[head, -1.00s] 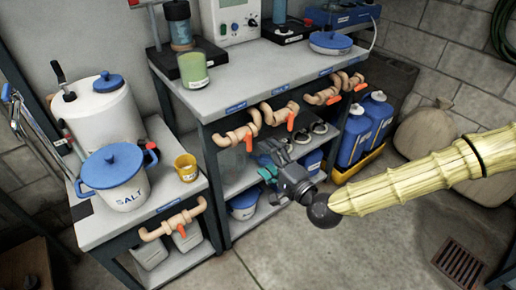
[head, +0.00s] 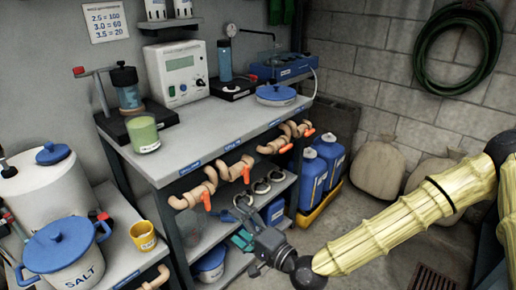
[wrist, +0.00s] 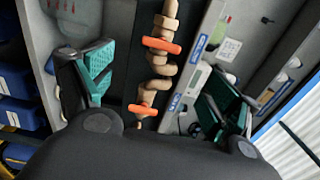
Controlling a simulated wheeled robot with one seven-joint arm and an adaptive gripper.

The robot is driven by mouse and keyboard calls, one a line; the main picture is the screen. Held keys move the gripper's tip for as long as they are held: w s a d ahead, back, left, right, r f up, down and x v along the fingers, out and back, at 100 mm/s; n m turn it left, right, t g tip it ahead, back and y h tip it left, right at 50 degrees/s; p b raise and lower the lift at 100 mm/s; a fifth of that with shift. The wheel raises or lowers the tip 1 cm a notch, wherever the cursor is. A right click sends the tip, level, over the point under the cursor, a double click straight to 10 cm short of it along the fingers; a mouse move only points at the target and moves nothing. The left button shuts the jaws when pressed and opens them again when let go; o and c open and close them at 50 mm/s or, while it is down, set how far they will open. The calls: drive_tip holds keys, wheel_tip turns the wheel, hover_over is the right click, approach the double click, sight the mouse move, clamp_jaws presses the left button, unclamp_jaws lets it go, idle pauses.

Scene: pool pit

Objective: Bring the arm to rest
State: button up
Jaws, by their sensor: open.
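My gripper (head: 246,232) is in front of the bench's lower shelf, at the end of my arm with its pale yellow ribbed sleeve (head: 405,225). In the wrist view my gripper (wrist: 160,88) is open, its two teal-padded fingers wide apart. No object is between the pads; tan pipes with orange valve handles (wrist: 162,46) show behind the gap. In the head view the fingers look small and partly overlap the shelf behind them.
A grey bench (head: 190,150) with valve pipes along its front stands behind my gripper. Blue jugs (head: 322,168) in a yellow tray are to its right. A lower bench at left bears a salt pot (head: 68,255) and yellow cup (head: 143,236). Sacks (head: 380,165) lean at the wall.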

drive_tip(key=s+d+f+n+g+h, duration=0.1)
drive_tip(key=s+d+f+g+h, duration=0.15)
drive_tip(key=s+f, duration=0.45)
drive_tip(key=s+d+f+n+g+h, duration=0.2)
drive_tip(key=s+d+f, duration=0.15)
drive_tip(key=f, duration=0.65)
drive_tip(key=s+d+f+n+g+h, duration=0.1)
drive_tip(key=s+d+f+g+h, duration=0.15)
drive_tip(key=s+f, duration=0.45)
drive_tip(key=s+d+f+n+g+h, duration=0.2)
drive_tip(key=s+d+f+h, duration=0.3)
drive_tip(key=d, duration=0.6)
drive_tip(key=s+d+f+n+g+h, duration=0.15)
drive_tip(key=s+d+f, duration=0.4)
drive_tip(key=d, duration=0.65)
wheel_tip(320, 180, up, 14)
drive_tip(key=p, duration=1.3)
drive_tip(key=shift+s+h+p, duration=0.35)
drive_tip(key=shift+s, duration=0.1)
drive_tip(key=shift+d+r+g, duration=0.1)
drive_tip(key=shift+g, duration=0.15)
